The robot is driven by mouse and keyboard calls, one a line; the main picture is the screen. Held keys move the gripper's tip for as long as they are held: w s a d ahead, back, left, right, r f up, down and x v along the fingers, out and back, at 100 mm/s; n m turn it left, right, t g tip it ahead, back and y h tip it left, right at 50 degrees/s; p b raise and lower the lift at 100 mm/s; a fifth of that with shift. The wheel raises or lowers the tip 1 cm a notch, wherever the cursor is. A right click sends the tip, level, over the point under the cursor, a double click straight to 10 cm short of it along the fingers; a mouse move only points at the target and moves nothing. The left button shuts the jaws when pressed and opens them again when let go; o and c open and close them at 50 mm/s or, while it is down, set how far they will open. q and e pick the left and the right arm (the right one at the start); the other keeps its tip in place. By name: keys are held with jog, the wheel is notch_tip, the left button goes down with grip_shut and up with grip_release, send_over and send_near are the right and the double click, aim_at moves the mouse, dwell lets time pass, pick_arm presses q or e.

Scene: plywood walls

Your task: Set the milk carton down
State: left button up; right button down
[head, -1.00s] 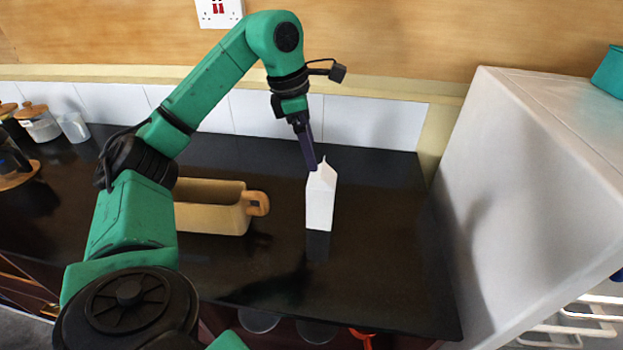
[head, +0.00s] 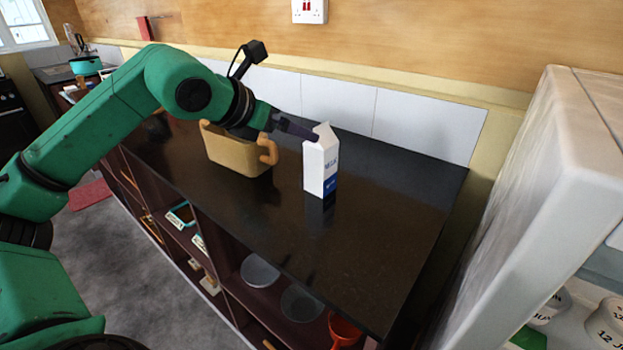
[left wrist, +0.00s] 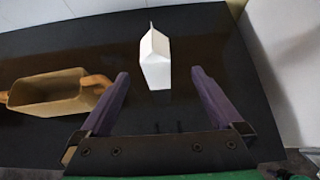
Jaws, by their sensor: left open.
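The milk carton (head: 320,165) is white with blue print and a gabled top. It stands upright on the black countertop (head: 400,215). It also shows in the left wrist view (left wrist: 155,62), ahead and roughly midway between the fingers. My left gripper (head: 312,135) comes in from the left, its purple fingertips close to the carton's upper part. In the left wrist view my left gripper (left wrist: 160,74) is open, with a gap visible between each finger and the carton. My right gripper is not in view.
A tan open container with a handle (head: 235,152) stands left of the carton. A tall white cabinet-like body (head: 520,190) rises to the right. Shelves below the counter hold glass lids (head: 260,270) and an orange item (head: 343,330). The counter's front right is clear.

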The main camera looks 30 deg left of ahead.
aim_at(321, 141)
pick_arm(q)
jog(key=p+x, duration=0.2)
jog(key=x, duration=0.2)
jog(key=p+x, duration=0.1)
jog(key=x, duration=0.3)
jog(key=a+p+x, duration=0.1)
jog(key=p+x, duration=0.1)
jog(key=x, duration=0.2)
jog(key=shift+w+r+p, duration=0.25)
jog(key=shift+r+p, duration=0.1)
jog(key=x, duration=0.2)
jog(key=shift+w+a+f, duration=0.1)
jog(key=shift+a+f, duration=0.05)
jog(key=shift+f, duration=0.25)
jog(key=shift+r, duration=0.1)
jog(key=c, duration=0.5)
grip_shut()
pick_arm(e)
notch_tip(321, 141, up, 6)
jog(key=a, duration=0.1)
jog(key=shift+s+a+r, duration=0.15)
pick_arm(q)
jog(key=shift+r, duration=0.15)
